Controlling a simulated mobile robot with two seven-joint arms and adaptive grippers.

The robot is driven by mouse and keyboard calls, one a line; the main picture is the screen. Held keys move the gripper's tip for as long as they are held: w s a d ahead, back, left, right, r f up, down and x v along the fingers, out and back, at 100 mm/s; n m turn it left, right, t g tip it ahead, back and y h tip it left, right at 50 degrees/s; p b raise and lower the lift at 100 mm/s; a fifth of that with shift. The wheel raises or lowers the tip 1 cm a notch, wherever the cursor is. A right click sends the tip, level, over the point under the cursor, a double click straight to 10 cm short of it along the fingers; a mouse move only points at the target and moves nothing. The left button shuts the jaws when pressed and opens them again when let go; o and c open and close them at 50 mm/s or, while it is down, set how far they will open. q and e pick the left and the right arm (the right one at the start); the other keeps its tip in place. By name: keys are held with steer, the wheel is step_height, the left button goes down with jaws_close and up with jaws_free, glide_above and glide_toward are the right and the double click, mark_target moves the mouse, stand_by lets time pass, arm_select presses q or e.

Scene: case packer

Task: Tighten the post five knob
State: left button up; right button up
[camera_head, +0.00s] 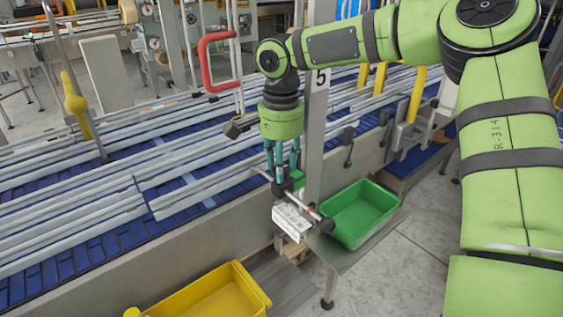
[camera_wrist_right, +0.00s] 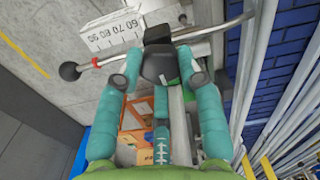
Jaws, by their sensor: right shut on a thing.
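The post marked 5 (camera_head: 319,120) stands upright at the near edge of the conveyor. My right gripper (camera_head: 283,172) points down beside it, its teal fingers low on the post's left side. In the right wrist view, my right gripper (camera_wrist_right: 158,66) has its fingers closed around a black knob (camera_wrist_right: 160,68). In the head view the knob is mostly hidden by the fingers. A metal bar with a black ball end (camera_wrist_right: 70,71) runs past the knob. A white scale block with printed numbers (camera_head: 292,219) sits just below. My left gripper is not in view.
A green bin (camera_head: 361,212) sits on a shelf right of the post. A yellow bin (camera_head: 210,296) is at the bottom. Blue conveyor with grey guide rails (camera_head: 170,165) runs behind. A red handle (camera_head: 207,60) stands on the far side. Open floor (camera_head: 400,285) lies at the lower right.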

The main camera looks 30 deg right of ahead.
steer(key=shift+s+a+f, duration=0.1)
steer(key=shift+s+f, duration=0.1)
steer(key=shift+f, duration=0.1)
steer(key=o, duration=1.1)
steer(key=shift+o, duration=0.2)
steer(key=shift+w+r, duration=0.1)
steer(key=shift+r, duration=0.4)
step_height(320, 180, up, 11)
steer(key=shift+r, duration=0.15)
